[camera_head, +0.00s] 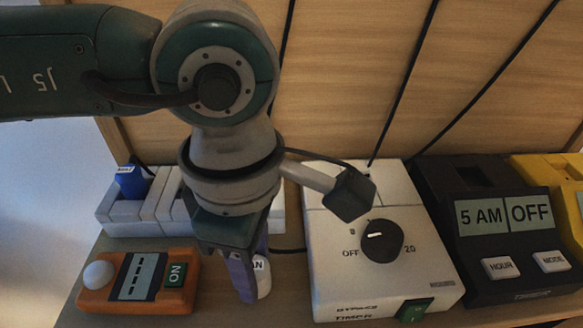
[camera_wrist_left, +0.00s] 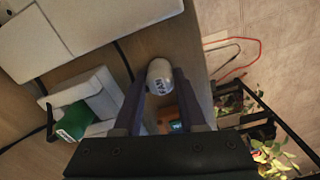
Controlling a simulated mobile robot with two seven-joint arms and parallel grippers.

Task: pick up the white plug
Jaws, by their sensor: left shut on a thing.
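The white plug (camera_head: 263,278) with dark lettering is partly hidden behind my left gripper (camera_head: 248,290) in the head view. In the left wrist view the white plug (camera_wrist_left: 160,74) sits between the two purple fingers of my left gripper (camera_wrist_left: 160,88), and its label reads FAN. The gripper is shut on the plug and points down, between the orange device and the white timer box. I cannot tell whether the plug touches the shelf. My right gripper is in neither view.
A white power strip (camera_head: 118,226) with a blue plug (camera_head: 131,183) stands behind the orange device (camera_head: 181,300). A green plug (camera_wrist_left: 74,120) shows in the wrist view. The white timer box (camera_head: 333,268), a black timer (camera_head: 475,270) and a yellow device (camera_head: 545,172) stand to the right.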

